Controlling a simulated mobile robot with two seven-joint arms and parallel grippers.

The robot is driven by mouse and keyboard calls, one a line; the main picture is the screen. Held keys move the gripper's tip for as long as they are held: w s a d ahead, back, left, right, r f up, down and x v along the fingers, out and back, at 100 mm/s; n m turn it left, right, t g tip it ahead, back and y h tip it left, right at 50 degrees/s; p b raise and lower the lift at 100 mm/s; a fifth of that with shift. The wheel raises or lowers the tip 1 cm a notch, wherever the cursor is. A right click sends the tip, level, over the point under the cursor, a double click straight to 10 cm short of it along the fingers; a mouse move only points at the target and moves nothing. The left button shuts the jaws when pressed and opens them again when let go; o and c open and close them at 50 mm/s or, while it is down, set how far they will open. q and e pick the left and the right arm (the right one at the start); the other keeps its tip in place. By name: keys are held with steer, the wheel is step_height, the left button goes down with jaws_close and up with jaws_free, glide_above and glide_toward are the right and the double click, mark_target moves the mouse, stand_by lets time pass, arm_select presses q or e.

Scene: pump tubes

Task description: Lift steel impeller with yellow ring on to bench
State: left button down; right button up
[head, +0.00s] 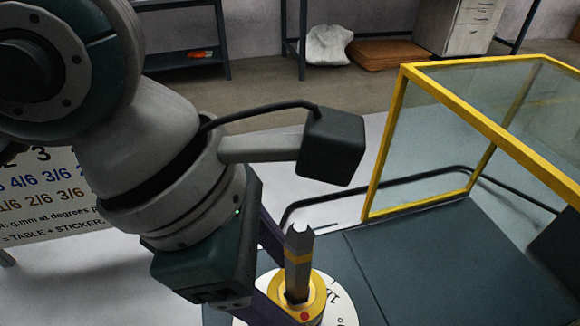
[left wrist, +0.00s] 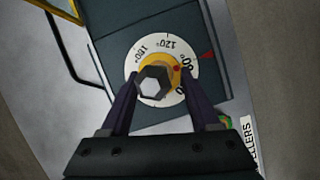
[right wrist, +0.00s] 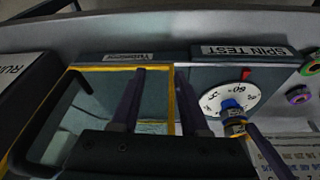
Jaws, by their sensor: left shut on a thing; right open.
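The steel impeller with yellow ring stands upright on a round white degree dial. In the head view its grey six-sided shaft (head: 298,270) has a yellow band, with a yellow collar at its foot. The left wrist view shows its hexagonal top (left wrist: 153,86) end-on. My left gripper (left wrist: 160,80) is shut on it, one purple finger on each side. The dial (left wrist: 151,40) is marked in degrees; it also shows in the right wrist view (right wrist: 211,99). My right gripper (right wrist: 160,74) is open and empty, apart from the impeller. The exact finger contact is hard to see.
A yellow-framed clear guard (head: 385,150) stands on the right of the dark bench top (head: 410,260). A "SPIN TEST" label (right wrist: 244,52) is near the dial. Purple (right wrist: 298,95) and green (right wrist: 311,64) ring-shaped parts lie to the right. A printed board (head: 50,195) is at left.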

mark_target(283, 292)
arm_select(q)
step_height(283, 292, up, 15)
steer(key=p, duration=1.1)
arm_select(e)
step_height(283, 292, up, 12)
steer(key=shift+f, duration=0.25)
stand_by(0.4)
steer(key=shift+f, duration=0.15)
